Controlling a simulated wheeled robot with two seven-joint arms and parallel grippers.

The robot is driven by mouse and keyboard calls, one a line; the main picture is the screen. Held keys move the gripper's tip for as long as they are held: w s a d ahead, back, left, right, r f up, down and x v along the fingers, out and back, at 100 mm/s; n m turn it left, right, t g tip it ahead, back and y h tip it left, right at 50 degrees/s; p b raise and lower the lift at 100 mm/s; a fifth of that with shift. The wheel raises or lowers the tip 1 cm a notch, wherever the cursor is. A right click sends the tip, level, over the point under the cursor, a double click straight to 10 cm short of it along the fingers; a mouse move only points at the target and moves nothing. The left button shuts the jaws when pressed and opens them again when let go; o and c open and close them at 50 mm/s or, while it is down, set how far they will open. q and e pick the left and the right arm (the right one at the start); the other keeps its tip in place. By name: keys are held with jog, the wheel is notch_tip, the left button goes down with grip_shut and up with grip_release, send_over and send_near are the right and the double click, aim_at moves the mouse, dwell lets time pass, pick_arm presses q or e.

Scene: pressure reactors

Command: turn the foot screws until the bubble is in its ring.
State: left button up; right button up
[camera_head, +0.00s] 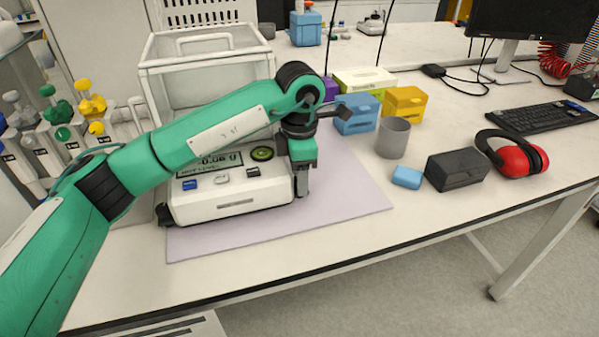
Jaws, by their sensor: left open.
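A white balance (235,204) with a glass draft shield (205,49) stands on a pale mat on the bench. Its round green level (262,154) is on the top right of the front panel, beside the display (209,161). The bubble is too small to place against its ring. A dark foot screw (163,214) shows at the front left corner. My left gripper (302,186) points down at the front right corner of the balance. It is open, and it hides the foot screw there; I cannot tell whether it touches it. My right gripper is out of view.
The pale mat (345,200) is clear to the right. Beyond it are a grey cup (393,138), a small blue block (407,177), a black box (457,168) and red earmuffs (513,154). Colourful-topped bottles (90,103) stand left. Blue (357,113) and yellow (404,103) boxes stand behind.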

pick_arm(q)
jog(key=c, duration=1)
jog(key=shift+n, duration=0.3)
jog(key=shift+n+b, duration=0.35)
jog(key=shift+n, duration=0.85)
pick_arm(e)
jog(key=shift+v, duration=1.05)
pick_arm(q)
jog(key=o, duration=1)
jog(key=shift+c, duration=0.2)
jog(key=shift+o, duration=0.2)
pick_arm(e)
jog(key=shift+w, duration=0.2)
